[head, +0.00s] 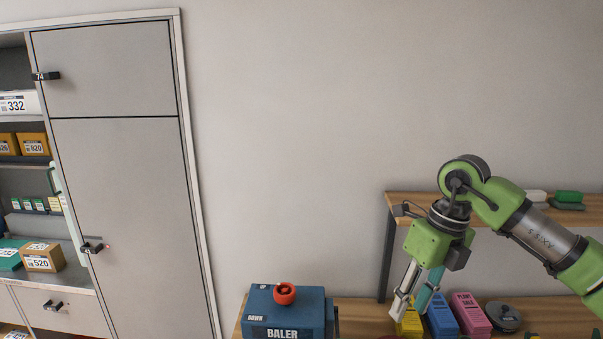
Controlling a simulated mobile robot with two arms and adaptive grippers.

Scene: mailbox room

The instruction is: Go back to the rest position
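My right gripper (412,300) hangs from the green arm that comes in from the right. It points down over the wooden bench, in front of or just above a yellow box (410,322). Its two fingers look apart, one pale and one teal, with a gap between them. I see nothing clearly held between them. The fingertips overlap the yellow box in the picture, and I cannot tell if they touch it. My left gripper is not in view.
A blue baler (288,312) with an orange-red knob (285,293) stands on the bench (360,312). Blue (441,318) and pink (470,315) boxes stand right of the yellow one. A raised shelf (400,199) is behind my arm. Grey cabinets (130,200) stand left.

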